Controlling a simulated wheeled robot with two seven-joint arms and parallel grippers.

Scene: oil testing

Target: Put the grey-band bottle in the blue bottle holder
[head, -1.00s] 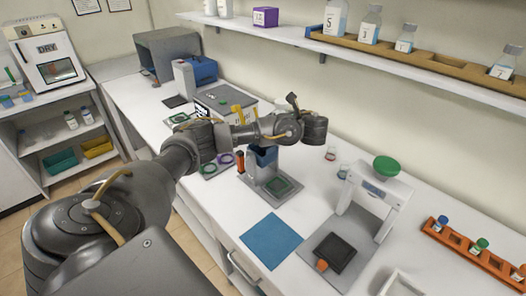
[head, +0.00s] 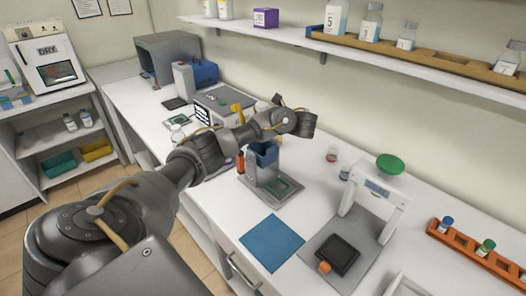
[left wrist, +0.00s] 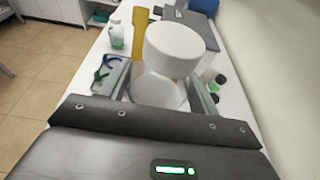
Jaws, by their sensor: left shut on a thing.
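My left gripper (left wrist: 160,90) is shut on a white bottle (left wrist: 172,55) with a wide white cap, in the left wrist view. No grey band can be made out on the visible part. In the head view my left wrist is over the middle of the bench; the fingers and bottle cannot be made out there. The blue bottle holder (head: 264,157) is an upright blue box on a grey stand with a green square on its base. It is just below my left wrist, partly covered from above by it. My right gripper is not in view.
A blue mat (head: 272,242) lies in front of the stand. A white frame with a green dish (head: 390,165) stands to the right. An orange rack (head: 478,255) holds small vials. A wall shelf (head: 345,60) runs above. Grey equipment (head: 225,103) stands behind on the left.

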